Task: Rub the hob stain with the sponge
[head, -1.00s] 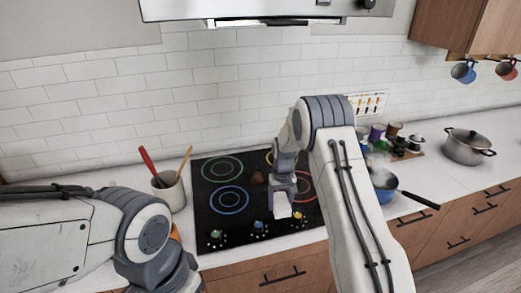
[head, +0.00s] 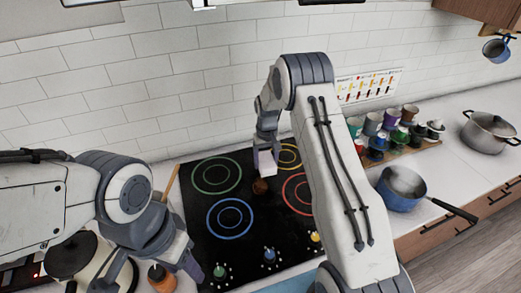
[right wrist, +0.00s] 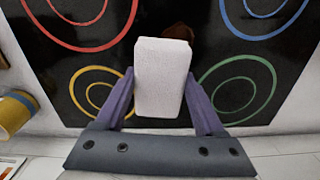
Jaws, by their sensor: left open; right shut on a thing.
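The hob (head: 235,240) is a black glass plate with green, blue, red and yellow rings. A brown stain (head: 260,186) lies near its middle. My right gripper (head: 266,158) is shut on a pale, block-shaped sponge (head: 265,170), just behind the stain toward the wall. In the right wrist view the sponge (right wrist: 163,78) sits between the purple fingers, and a dark reddish part of the stain (right wrist: 180,32) shows past its end. I cannot tell whether the sponge touches the glass. My left gripper (head: 186,262) is open at the hob's left front, partly hidden by its arm.
A blue pan (head: 402,188) with its handle outward and a steel pot (head: 491,133) stand right of the hob. Several cups and jars (head: 392,130) stand on a wooden rack behind the pan. An orange-topped bottle (head: 160,278) is close to my left gripper. The tiled wall bounds the back.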

